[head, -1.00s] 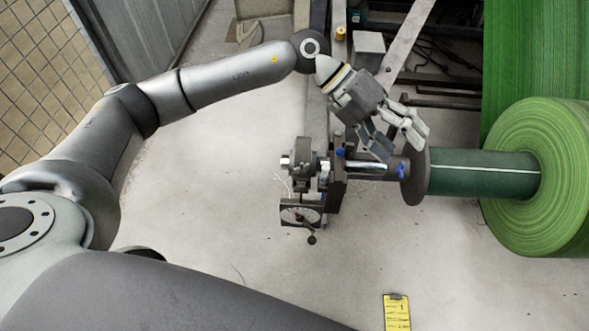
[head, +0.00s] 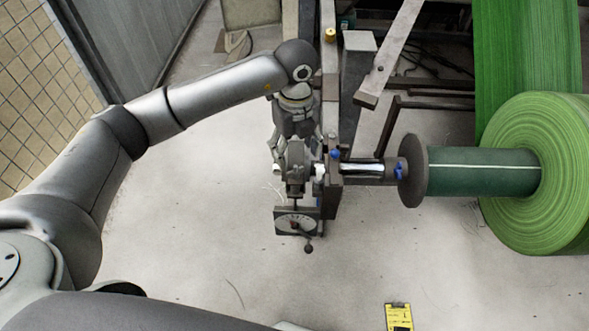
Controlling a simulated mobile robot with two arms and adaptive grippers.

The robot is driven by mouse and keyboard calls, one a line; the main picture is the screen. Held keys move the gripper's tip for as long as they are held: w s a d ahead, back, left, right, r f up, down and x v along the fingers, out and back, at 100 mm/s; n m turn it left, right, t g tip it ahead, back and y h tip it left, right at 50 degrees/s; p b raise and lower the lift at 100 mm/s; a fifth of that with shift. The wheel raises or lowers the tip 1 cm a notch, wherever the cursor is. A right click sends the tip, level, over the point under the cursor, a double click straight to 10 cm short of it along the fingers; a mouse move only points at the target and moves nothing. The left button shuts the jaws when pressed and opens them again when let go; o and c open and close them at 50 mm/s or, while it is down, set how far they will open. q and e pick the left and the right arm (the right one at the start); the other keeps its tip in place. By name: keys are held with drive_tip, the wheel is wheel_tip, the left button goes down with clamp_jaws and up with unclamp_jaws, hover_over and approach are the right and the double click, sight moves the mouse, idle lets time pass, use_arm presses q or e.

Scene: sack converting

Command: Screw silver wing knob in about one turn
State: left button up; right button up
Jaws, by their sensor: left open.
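My left gripper (head: 296,148) comes down from the top, open, with its fingers apart over the grey bearing block (head: 295,172) at the left end of the roll's shaft. I cannot tell whether the fingers touch the block. The silver wing knob cannot be made out for sure; the fingers and the block crowd that spot. My right gripper is not in view.
A blue knob (head: 335,154) sits by the bracket, another (head: 400,171) by the flange (head: 412,171). A dial box (head: 296,222) with a small crank hangs below. The green roll (head: 540,172) stands right. A yellow clipboard (head: 398,317) lies on open floor.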

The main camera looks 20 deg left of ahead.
sight(296, 170)
use_arm(q)
wheel_tip(296, 170, down, 8)
drive_tip(key=shift+r+b, duration=0.15)
drive_tip(key=shift+b, duration=0.2)
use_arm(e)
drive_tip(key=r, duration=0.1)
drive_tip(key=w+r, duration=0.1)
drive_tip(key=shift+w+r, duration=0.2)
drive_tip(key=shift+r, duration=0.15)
use_arm(q)
drive_tip(key=shift+c, duration=0.5)
clamp_jaws()
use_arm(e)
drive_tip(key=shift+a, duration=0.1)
